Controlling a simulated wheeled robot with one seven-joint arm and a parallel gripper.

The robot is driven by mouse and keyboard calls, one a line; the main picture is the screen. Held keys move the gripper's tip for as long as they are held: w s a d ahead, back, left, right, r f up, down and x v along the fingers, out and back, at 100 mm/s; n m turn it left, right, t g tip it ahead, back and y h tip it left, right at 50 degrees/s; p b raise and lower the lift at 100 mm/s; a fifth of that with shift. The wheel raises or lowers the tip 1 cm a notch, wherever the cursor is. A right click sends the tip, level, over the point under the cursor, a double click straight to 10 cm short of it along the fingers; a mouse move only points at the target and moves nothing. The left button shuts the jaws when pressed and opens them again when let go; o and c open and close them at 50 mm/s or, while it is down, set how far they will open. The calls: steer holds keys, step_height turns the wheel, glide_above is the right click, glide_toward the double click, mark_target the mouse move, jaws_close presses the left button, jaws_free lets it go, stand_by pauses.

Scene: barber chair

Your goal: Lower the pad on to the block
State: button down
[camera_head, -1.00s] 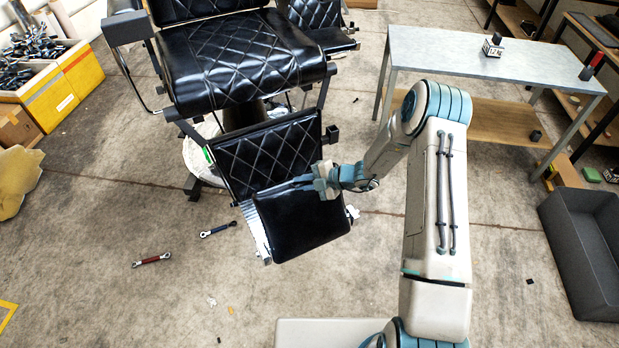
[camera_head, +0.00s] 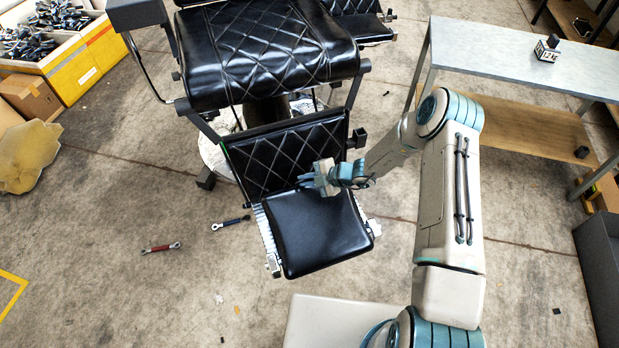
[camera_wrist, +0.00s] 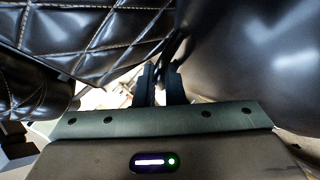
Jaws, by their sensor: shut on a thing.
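The pad (camera_head: 315,235) is a smooth black cushion at the lower end of the barber chair's footrest, on a pale ridged metal frame (camera_head: 268,245). My gripper (camera_head: 305,181) is at the pad's upper edge, beside the quilted leg panel (camera_head: 285,150). In the wrist view, its two dark fingers (camera_wrist: 160,82) are close together between the quilted panel (camera_wrist: 75,45) and the smooth pad (camera_wrist: 245,55). They are shut on a thin part at the pad's edge, mostly hidden by the fingers. I cannot make out a block under the pad; the pad covers that area.
The black chair seat (camera_head: 260,55) stands above and behind the leg panel. A blue-handled wrench (camera_head: 230,223) and a red-handled one (camera_head: 161,248) lie on the floor at left.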

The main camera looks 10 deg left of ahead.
steer(key=shift+f, duration=0.4)
steer(key=c, duration=1.5)
jaws_free()
steer(key=shift+f, duration=0.1)
steer(key=shift+s, duration=0.15)
steer(key=v, duration=1.4)
steer(key=shift+w+a+r, duration=0.2)
steer(key=shift+w+r, duration=0.15)
steer(key=shift+w, duration=0.05)
